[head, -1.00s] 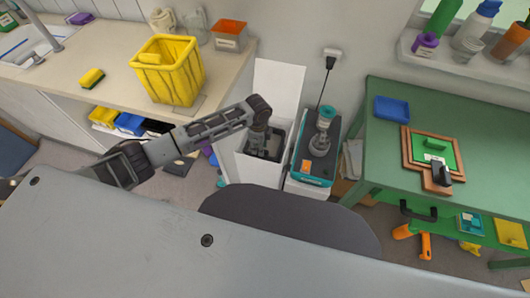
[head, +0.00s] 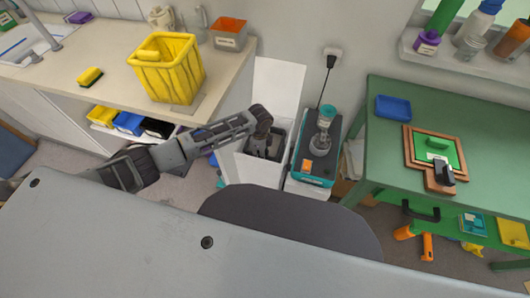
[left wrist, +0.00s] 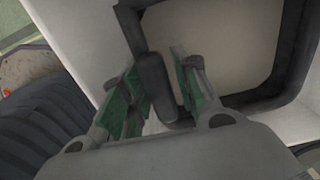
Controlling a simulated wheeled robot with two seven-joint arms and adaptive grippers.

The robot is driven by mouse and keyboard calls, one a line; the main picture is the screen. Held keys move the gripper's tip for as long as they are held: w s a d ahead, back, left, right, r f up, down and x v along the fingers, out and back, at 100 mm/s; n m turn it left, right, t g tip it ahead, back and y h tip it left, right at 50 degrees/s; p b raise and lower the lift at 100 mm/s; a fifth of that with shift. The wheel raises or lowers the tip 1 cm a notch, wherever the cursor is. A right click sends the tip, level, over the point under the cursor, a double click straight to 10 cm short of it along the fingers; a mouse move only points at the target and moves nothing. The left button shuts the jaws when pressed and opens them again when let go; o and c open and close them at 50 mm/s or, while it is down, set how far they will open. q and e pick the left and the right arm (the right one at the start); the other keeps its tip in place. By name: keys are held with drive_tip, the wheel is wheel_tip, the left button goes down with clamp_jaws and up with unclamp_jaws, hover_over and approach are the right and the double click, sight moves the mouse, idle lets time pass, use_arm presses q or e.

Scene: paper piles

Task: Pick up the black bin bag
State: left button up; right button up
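The black bin bag (left wrist: 293,68) shows in the left wrist view as a dark band around the mouth of the white bin, with a paler inside. A thick dark strip of it (left wrist: 153,78) lies between the fingers. In the head view the white bin (head: 250,171) stands on the floor against the wall. My left gripper (head: 262,155) points down into its mouth and hides much of the bag. In the left wrist view my left gripper (left wrist: 158,88) has its green-padded fingers apart around the strip, with no firm hold visible. My right gripper is not in view.
The white lid (head: 281,88) stands raised behind the bin. A teal-and-grey machine (head: 315,165) is close on the bin's right, and a green table (head: 390,150) lies beyond. The counter with a yellow basket (head: 168,72) is to the left. A dark chair back (head: 290,225) is in front.

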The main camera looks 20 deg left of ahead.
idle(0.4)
use_arm(q)
clamp_jaws()
